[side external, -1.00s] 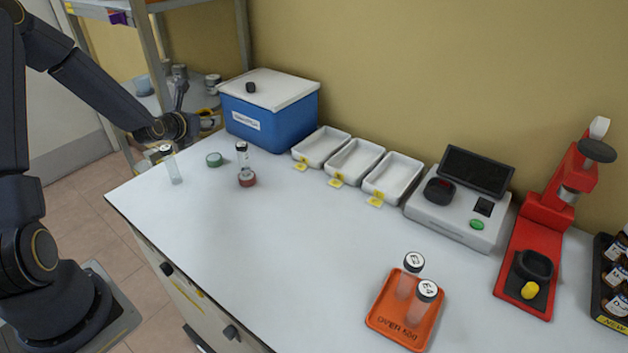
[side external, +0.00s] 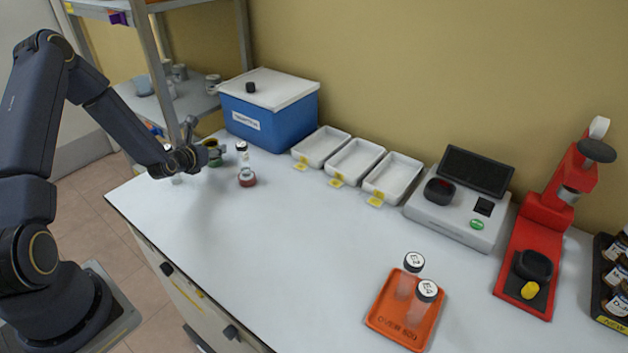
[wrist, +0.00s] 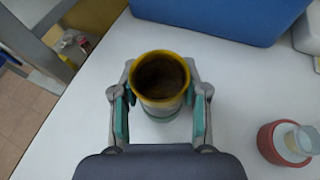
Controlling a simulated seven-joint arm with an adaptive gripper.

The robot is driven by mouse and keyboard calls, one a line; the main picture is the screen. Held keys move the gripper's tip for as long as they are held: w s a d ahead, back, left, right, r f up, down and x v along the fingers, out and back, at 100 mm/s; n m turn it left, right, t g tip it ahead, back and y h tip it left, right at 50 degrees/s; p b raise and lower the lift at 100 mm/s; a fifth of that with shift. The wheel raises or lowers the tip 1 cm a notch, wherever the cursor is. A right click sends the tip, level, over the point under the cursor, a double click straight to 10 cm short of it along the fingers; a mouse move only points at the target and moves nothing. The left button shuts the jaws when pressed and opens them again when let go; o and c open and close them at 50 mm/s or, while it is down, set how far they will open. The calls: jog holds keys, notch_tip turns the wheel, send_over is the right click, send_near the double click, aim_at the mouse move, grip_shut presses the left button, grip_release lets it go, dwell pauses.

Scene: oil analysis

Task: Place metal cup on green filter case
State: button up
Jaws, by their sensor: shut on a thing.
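The metal cup (wrist: 160,80), with a yellow rim and dark inside, is upright between my gripper's teal fingertips (wrist: 160,118) in the wrist view. My gripper (side external: 203,157) is shut on the cup (side external: 212,146). The green filter case (side external: 216,162) is on the table directly below the cup, mostly hidden by it. A sliver of green (wrist: 168,117) shows under the cup in the wrist view. Whether the cup touches the case or hangs just above it, I cannot tell.
A red case (side external: 247,181) with a capped vial (side external: 242,155) stands close to the right. The blue box (side external: 268,112) is behind. Another vial (side external: 175,179) is partly hidden below my wrist. White trays (side external: 355,161) lie farther right; the front middle is clear.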

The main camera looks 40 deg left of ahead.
jog(key=o, duration=1.1)
jog(key=shift+f, duration=0.1)
